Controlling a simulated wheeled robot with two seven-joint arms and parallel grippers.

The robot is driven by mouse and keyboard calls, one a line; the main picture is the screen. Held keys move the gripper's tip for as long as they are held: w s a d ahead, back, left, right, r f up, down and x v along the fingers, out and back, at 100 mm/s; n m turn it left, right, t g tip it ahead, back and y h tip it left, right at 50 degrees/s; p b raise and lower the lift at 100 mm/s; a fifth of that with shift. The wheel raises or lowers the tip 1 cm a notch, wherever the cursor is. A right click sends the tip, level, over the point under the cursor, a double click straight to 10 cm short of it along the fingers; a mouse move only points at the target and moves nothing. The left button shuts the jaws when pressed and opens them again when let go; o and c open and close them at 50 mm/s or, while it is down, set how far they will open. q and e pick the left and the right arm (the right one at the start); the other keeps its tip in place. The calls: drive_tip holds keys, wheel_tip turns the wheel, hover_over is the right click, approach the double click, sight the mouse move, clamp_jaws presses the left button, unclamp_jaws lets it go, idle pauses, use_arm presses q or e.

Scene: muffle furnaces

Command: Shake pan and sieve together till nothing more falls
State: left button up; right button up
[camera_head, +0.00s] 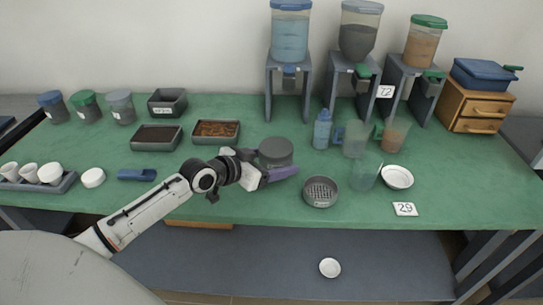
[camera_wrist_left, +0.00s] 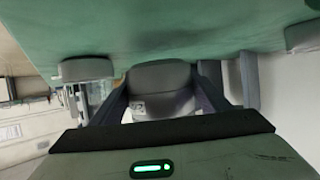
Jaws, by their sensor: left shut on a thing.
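My left gripper (camera_head: 281,172) is shut on a grey round vessel (camera_head: 276,151) with a flat dark top, near the middle of the green table. In the left wrist view the vessel (camera_wrist_left: 160,78) sits between the two fingers of the left gripper (camera_wrist_left: 162,92), with a small label on its side. I cannot tell whether it is one piece or a stacked pan and sieve. A grey round sieve (camera_head: 320,189) with a slotted bottom stands separately to its right, near the table's front edge. My right gripper is not in view.
Two dark trays (camera_head: 157,138) (camera_head: 216,131) lie behind my left arm. Dispensers (camera_head: 290,45) line the back. A small white dish (camera_head: 330,268) lies on the lower shelf.

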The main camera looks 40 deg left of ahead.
use_arm(q)
drive_tip(key=shift+a+f+b, duration=0.1)
drive_tip(key=shift+a+b, duration=0.6)
drive_tip(key=shift+a, duration=0.6)
drive_tip(key=d+p, duration=0.2)
drive_tip(key=shift+d+r+p, duration=0.25)
drive_tip(key=shift+r+p, duration=0.05)
drive_tip(key=shift+r, duration=0.1)
drive_tip(key=shift+a+f, duration=0.1)
drive_tip(key=shift+f, duration=0.1)
drive_tip(key=shift+a+f+b, duration=0.2)
drive_tip(key=shift+a+b, duration=0.85)
drive_tip(key=shift+a+r, duration=0.1)
drive_tip(key=shift+r, duration=0.05)
drive_tip(key=d+p, duration=0.2)
drive_tip(key=shift+d+r+p, duration=0.1)
drive_tip(key=shift+r+p, duration=0.2)
drive_tip(key=shift+d+f, duration=0.1)
drive_tip(key=shift+d, duration=0.15)
drive_tip(key=shift+f, duration=0.1)
